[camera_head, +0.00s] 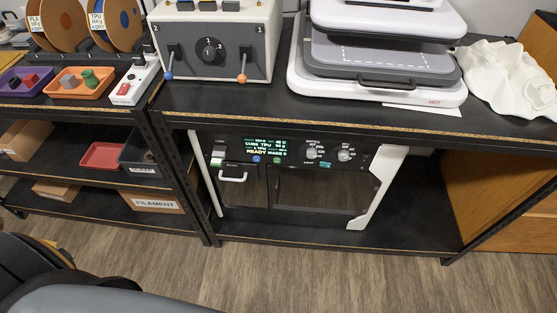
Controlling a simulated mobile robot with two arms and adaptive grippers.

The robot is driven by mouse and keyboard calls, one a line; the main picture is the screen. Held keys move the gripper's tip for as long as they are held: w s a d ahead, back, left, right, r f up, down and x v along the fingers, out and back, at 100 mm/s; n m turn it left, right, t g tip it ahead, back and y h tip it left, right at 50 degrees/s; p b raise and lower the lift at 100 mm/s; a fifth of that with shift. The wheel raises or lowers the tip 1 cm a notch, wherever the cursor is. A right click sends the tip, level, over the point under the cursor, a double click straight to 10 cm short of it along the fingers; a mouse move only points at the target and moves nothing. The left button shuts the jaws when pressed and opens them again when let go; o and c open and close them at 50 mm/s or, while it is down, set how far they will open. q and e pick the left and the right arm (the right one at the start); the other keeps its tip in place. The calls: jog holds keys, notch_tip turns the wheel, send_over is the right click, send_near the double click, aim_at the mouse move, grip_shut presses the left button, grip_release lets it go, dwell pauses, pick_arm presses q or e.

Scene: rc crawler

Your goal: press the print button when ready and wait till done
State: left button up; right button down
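The printer (232,200) stands on the lower shelf under the bench, in a white-sided frame with dark front doors. Its display (265,146) shows small lit text, including READY. Below the display are a round blue button (256,158) and a round green button (277,159). A white switch or lever (218,153) is at the panel's left. Two knobs (312,153) and a small teal mark (325,165) are at its right. The labels are too small to tell which control is the print button. Neither gripper is in view.
On the bench above stand a grey control box (213,50) with levers, a white heat press (380,60) and a white cloth (505,80). The left shelves hold spools, an orange tray (58,90), a red tray (101,156) and a FILAMENT box (155,201). The wooden floor (330,275) before the printer is clear.

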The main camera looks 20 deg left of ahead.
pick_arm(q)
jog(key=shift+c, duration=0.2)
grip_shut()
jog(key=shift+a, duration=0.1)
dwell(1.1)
